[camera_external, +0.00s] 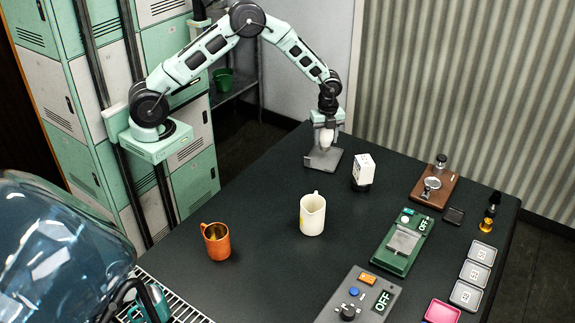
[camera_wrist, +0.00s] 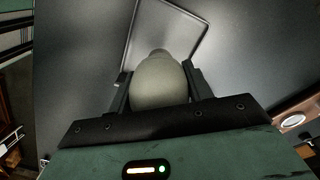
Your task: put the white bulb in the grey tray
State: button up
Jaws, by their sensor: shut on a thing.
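The white bulb (camera_external: 326,138) is between the fingers of my gripper (camera_external: 326,131), which is shut on it. In the wrist view the bulb (camera_wrist: 160,84) is large and shaded, with a finger on each side and its narrow end pointing away. The grey tray (camera_external: 315,160) lies at the far end of the dark table, directly below my gripper. The tray's rim (camera_wrist: 206,30) also shows beyond the bulb in the wrist view. I cannot tell whether the bulb touches the tray.
A white box on a black base (camera_external: 363,171) stands just right of the tray. A white pitcher (camera_external: 312,214) and a copper mug (camera_external: 216,241) stand nearer. A brown board (camera_external: 435,188), a green scale (camera_external: 402,247) and several small square trays (camera_external: 474,273) line the right side.

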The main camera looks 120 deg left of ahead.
aim_at(325, 146)
jog(key=shift+f+p, duration=0.6)
jog(key=shift+f, duration=1.35)
jog(key=shift+f, duration=0.15)
jog(key=o, duration=1)
notch_tip(325, 146, up, 12)
jog(key=b, duration=0.4)
jog(key=shift+r, duration=0.2)
